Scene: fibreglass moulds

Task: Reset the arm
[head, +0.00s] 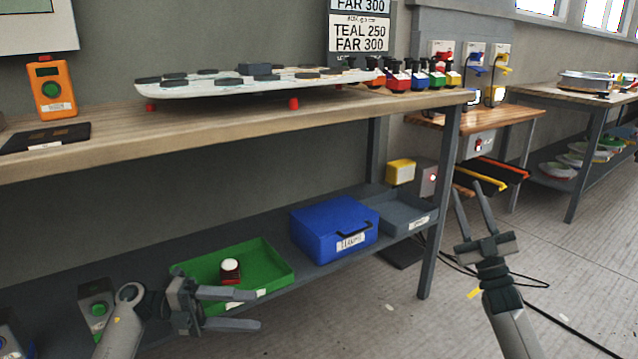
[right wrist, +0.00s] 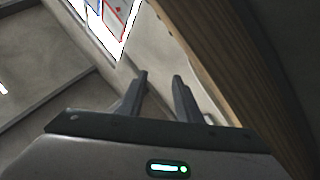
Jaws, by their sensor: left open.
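My left gripper (head: 257,308) is open and empty in the head view, at the lower left. Its fingers point right, in front of the green tray (head: 275,262) on the lower shelf, and partly cover its front edge. My right gripper (head: 472,188) is open at the right, its fingers pointing up beside the bench's front leg, with nothing between them. Its two fingers also show apart and empty in the right wrist view (right wrist: 160,80).
The lower shelf holds a blue case (head: 325,232), a grey tray (head: 402,212) and a red device with a white top (head: 230,270) in the green tray. The bench top (head: 220,122) bears a white board (head: 215,88) and several small coloured bottles. Cables cross the floor at right.

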